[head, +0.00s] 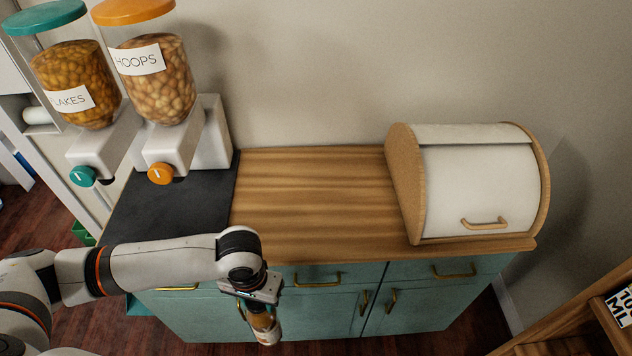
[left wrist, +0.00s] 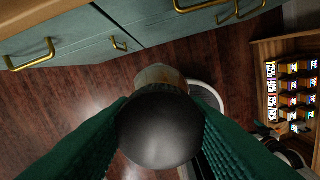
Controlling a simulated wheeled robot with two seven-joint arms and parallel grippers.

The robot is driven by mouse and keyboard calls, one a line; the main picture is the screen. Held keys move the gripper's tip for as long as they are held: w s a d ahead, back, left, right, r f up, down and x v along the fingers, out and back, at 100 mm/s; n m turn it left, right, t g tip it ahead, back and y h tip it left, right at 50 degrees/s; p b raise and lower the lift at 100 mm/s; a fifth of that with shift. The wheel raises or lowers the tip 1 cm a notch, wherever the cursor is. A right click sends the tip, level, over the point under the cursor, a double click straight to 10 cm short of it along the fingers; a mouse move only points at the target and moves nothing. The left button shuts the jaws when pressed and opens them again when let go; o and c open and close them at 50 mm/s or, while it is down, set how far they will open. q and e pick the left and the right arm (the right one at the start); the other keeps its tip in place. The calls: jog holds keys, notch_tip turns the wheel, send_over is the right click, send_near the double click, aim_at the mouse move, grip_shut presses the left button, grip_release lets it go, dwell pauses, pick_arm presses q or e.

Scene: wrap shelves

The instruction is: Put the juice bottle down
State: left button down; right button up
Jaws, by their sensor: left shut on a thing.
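The juice bottle (head: 265,328) hangs below my left gripper (head: 259,308) in the head view, in front of the teal cabinet and below the level of its top. It is slightly tilted, with an amber body. In the left wrist view the bottle's dark round cap (left wrist: 158,128) fills the space between the two green ribbed fingers, which are shut on it. The floor shows beneath the bottle. My right gripper is not in view.
The wooden countertop (head: 310,205) has a wide clear area. A white bread box (head: 475,185) stands at its right, cereal dispensers (head: 150,95) and a dark mat (head: 165,205) at its left. Brass handles (head: 318,281) stick out from the cabinet front. Wooden shelves (head: 570,325) stand at lower right.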

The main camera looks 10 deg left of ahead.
pick_arm(q)
notch_tip(320, 180, up, 4)
jog(key=p, duration=0.2)
jog(key=shift+p, duration=0.4)
jog(key=shift+d+f, duration=0.15)
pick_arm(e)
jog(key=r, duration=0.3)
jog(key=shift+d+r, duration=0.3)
